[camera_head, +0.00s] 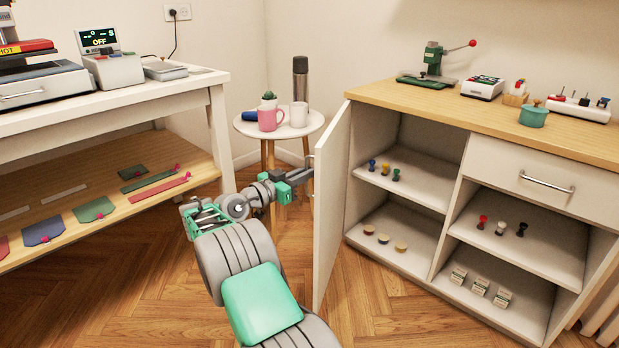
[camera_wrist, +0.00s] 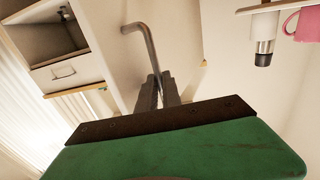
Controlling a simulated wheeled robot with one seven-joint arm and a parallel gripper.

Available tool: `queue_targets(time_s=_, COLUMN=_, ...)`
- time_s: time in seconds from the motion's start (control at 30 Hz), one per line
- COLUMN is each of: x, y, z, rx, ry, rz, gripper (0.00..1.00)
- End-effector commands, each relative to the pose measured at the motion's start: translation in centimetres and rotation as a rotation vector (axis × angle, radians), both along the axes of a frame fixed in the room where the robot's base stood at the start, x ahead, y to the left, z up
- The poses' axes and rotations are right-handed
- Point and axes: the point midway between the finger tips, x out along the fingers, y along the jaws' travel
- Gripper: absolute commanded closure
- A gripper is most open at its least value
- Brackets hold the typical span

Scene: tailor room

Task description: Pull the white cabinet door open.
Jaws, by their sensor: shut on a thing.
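The white cabinet door (camera_head: 331,205) stands swung well out from the left side of the wooden-topped cabinet (camera_head: 480,115), and the left compartments are exposed. My gripper (camera_head: 307,174) is at the door's outer face near its free edge. In the wrist view, the two dark fingers (camera_wrist: 161,90) are closed on a bent metal door handle (camera_wrist: 141,30). The door panel (camera_wrist: 185,45) fills the area behind the handle.
A small round table (camera_head: 245,127) with mugs and a flask stands just behind the gripper. A white workbench (camera_head: 215,95) is on the left. Pegs and small boxes sit on the cabinet shelves (camera_head: 405,170). The wooden floor (camera_head: 370,300) in front of the cabinet is clear.

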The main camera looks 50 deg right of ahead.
Motion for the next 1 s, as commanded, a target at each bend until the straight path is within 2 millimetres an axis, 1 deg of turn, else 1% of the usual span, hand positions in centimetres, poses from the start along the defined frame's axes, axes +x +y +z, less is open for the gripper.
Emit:
queue_targets(time_s=0.2, x=0.27, y=-0.41, z=0.09, rx=-0.001, ry=-0.001, rz=-0.031, gripper=1.00)
queue_targets(time_s=0.57, x=0.20, y=-0.50, z=0.09, rx=-0.001, ry=0.001, rz=-0.036, gripper=1.00)
queue_targets(time_s=0.6, x=0.19, y=-0.51, z=0.09, rx=-0.001, ry=0.001, rz=-0.036, gripper=0.89)
queue_targets(time_s=0.83, x=0.24, y=-0.41, z=0.05, rx=-0.001, ry=0.001, rz=-0.035, gripper=0.71)
queue_targets(time_s=0.87, x=0.25, y=-0.40, z=0.05, rx=-0.001, ry=0.001, rz=-0.034, gripper=0.69)
queue_targets(time_s=1.0, x=0.26, y=-0.37, z=0.03, rx=-0.001, ry=0.001, rz=-0.034, gripper=0.69)
